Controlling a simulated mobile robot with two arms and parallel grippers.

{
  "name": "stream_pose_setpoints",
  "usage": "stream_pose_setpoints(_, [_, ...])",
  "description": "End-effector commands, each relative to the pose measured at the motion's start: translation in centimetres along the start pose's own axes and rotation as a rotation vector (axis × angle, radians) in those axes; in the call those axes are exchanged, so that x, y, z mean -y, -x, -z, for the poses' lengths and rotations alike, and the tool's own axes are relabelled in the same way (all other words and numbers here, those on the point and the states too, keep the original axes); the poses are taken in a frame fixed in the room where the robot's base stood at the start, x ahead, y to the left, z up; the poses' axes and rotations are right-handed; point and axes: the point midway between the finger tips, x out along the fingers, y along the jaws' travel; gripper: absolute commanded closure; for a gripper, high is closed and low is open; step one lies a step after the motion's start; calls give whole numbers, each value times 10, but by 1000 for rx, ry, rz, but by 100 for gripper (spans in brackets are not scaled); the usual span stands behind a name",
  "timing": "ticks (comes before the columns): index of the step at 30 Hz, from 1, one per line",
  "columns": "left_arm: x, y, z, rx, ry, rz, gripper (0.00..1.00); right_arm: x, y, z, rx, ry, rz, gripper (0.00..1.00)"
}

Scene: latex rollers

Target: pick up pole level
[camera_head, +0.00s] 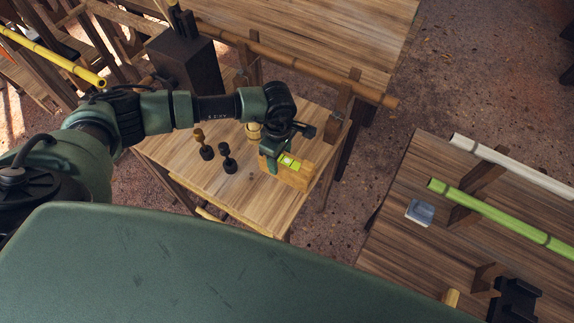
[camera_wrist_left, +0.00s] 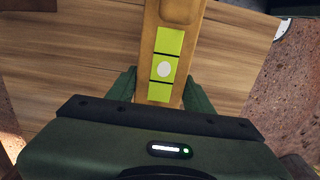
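The pole level (camera_head: 294,176) is a yellow-brown wooden block with a yellow-green bubble vial, at the right side of the small wooden table (camera_head: 262,205). In the left wrist view the level (camera_wrist_left: 160,105) runs up the middle, its vial strip facing the camera. My left gripper (camera_head: 276,156) is over the level. In the wrist view its green fingers (camera_wrist_left: 160,90) lie one on each side, right beside the block's edges. I cannot tell whether they press on it. The fingertips are partly hidden. My right gripper is not in view.
Two dark-based knobbed tools (camera_head: 227,160) stand on the small table, and a small round wooden piece (camera_head: 253,131) is behind the level. A bamboo pole (camera_head: 300,90) runs along the table's back. A green pole (camera_head: 490,215) rests on the right table.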

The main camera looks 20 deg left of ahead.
Motion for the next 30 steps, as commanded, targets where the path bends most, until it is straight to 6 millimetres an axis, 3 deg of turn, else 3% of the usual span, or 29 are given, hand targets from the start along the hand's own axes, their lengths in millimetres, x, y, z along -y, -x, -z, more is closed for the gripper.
stream_pose_setpoints(1, [0,0,0,0,0,0,65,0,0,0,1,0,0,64])
stream_pose_setpoints(3, [0,0,0,0,0,0,85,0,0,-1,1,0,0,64])
stream_pose_setpoints(17, [-1,11,0,2,0,-2,85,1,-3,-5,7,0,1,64])
stream_pose_setpoints(23, [-3,44,0,2,-1,-8,85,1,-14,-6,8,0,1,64])
stream_pose_setpoints(30, [-2,104,0,1,0,-9,85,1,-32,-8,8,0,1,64])
